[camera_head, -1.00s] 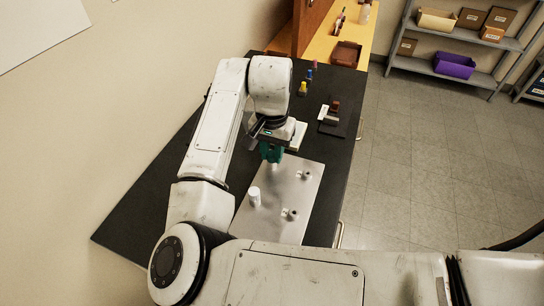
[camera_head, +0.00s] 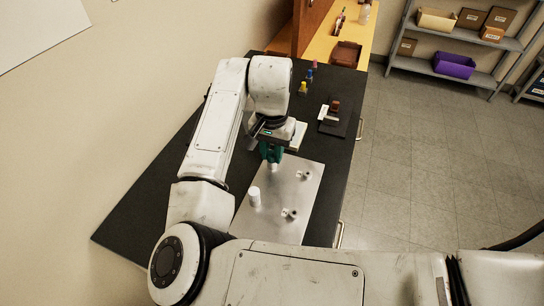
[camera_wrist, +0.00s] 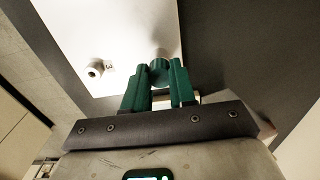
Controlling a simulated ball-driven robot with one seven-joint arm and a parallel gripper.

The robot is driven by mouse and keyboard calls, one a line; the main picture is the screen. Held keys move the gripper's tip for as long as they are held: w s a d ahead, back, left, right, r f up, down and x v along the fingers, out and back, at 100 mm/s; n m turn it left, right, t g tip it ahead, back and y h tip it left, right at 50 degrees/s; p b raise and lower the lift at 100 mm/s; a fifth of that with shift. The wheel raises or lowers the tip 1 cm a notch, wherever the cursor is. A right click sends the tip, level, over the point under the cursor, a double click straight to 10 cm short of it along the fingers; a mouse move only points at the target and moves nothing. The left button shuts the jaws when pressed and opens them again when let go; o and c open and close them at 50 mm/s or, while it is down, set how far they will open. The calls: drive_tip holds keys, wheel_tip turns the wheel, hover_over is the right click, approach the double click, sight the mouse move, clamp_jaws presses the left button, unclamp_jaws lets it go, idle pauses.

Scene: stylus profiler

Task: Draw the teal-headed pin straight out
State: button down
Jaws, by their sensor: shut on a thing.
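My gripper (camera_head: 271,155) is over the far left part of a pale metal plate (camera_head: 262,228) on the black bench. In the wrist view its green fingers (camera_wrist: 158,88) are closed around the round teal pin head (camera_wrist: 159,69). In the head view the fingers hide the head, and a small white piece shows just under their tips. I cannot tell whether the pin's shaft is still in its seat.
A white post (camera_head: 254,196) and two small metal fittings (camera_head: 289,213) (camera_head: 305,175) stand on the plate. A dark pad (camera_head: 337,124) with small items lies beyond, with a yellow-topped piece (camera_head: 303,88) near it.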

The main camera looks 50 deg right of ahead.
sight(272, 154)
drive_tip(key=shift+r+p, duration=0.75)
drive_tip(key=shift+p, duration=0.1)
idle(0.6)
drive_tip(key=shift+r+p, duration=2)
drive_tip(key=shift+r, duration=0.1)
wheel_tip(272, 154, up, 3)
drive_tip(key=p, duration=0.2)
drive_tip(key=shift+p, duration=0.3)
drive_tip(key=shift+r+p, duration=0.5)
drive_tip(key=shift+r, duration=0.5)
